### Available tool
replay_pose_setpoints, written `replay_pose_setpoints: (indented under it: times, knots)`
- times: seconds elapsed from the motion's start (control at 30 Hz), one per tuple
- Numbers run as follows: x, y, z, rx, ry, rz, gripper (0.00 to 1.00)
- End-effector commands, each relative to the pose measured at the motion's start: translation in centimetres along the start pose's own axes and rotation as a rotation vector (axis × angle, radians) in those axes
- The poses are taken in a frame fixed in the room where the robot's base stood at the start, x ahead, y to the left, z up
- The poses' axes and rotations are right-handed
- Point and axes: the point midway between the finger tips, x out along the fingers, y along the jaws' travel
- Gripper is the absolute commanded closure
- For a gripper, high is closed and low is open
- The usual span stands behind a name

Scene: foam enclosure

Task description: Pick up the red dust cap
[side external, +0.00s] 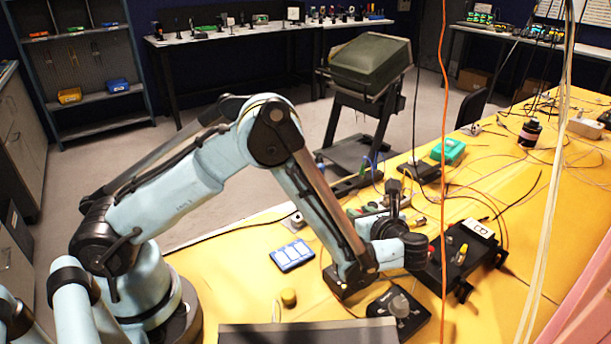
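A small red spot (431,250) shows just right of my dark wrist joint, beside a black device. It may be the red dust cap, but it is too small and too partly covered to be sure. My arm reaches over the yellow bench and bends down to the wrist. My gripper (395,198) appears as a small dark shape just above the wrist, pointing away from the camera. Its fingers are too small to make out, and I cannot tell whether it holds anything. The wrist hides part of the bench around the red spot.
The black device (458,262) stands right of my wrist. A dark box with a grey knob (399,307), a yellow cap (289,298) and a blue-white case (292,255) lie nearer. An orange cable (443,120) and pale cables (555,170) hang in front. Left-front bench is fairly clear.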

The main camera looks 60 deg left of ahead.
Motion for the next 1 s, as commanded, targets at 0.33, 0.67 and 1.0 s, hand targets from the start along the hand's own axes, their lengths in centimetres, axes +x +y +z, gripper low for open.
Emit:
replay_pose_setpoints:
  times: [0.33, 0.67, 1.0]
  knots:
    - [0.0, 0.0, 0.0, 0.0, 0.0, 0.0, 1.0]
    - [-0.6, 0.0, 1.4, 0.0, 0.0, 0.0, 1.0]
    - [-5.5, 0.8, 4.3, 0.002, 0.001, -0.006, 1.0]
